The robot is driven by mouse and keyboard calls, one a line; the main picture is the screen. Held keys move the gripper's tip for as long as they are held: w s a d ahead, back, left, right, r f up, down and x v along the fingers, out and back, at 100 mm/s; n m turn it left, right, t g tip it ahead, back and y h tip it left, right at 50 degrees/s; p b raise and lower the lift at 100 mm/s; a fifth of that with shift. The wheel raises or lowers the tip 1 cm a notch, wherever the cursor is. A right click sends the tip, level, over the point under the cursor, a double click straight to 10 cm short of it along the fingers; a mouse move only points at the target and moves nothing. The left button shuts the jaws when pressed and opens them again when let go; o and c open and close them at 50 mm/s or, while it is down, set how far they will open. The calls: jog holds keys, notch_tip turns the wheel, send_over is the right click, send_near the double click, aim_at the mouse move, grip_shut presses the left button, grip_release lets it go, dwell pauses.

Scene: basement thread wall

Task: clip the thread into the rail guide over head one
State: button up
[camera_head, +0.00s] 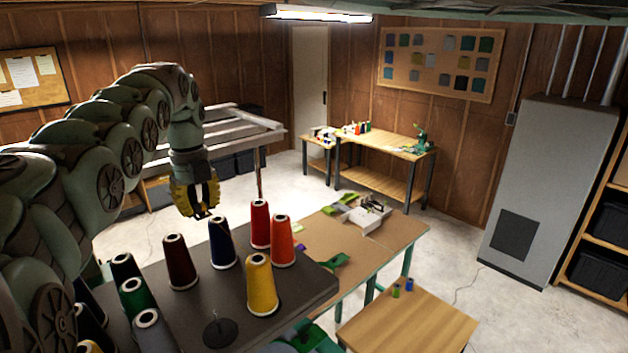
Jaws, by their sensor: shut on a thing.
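My gripper (201,211) has yellow-sided fingers and points down, a little above and left of the blue cone. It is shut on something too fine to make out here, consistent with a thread. Thread cones stand upright on a dark rack top: navy blue (222,243), dark red (180,262), red (260,224), orange-red (282,241), yellow (261,286), and dark green ones (138,300) at the left. I cannot make out the thread's run, the rail guide or head one in this view.
A dark round base with a thin pin (219,332) sits empty at the rack's front. A worktable (395,238) with a white device (363,214) and green cloth adjoins at right. A low wooden table (415,318) holds two small spools. Concrete floor (450,240) is open beyond.

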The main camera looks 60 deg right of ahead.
jog(key=shift+f, duration=0.2)
jog(key=shift+r, duration=0.1)
jog(key=o, duration=0.8)
jog(key=shift+c, duration=0.2)
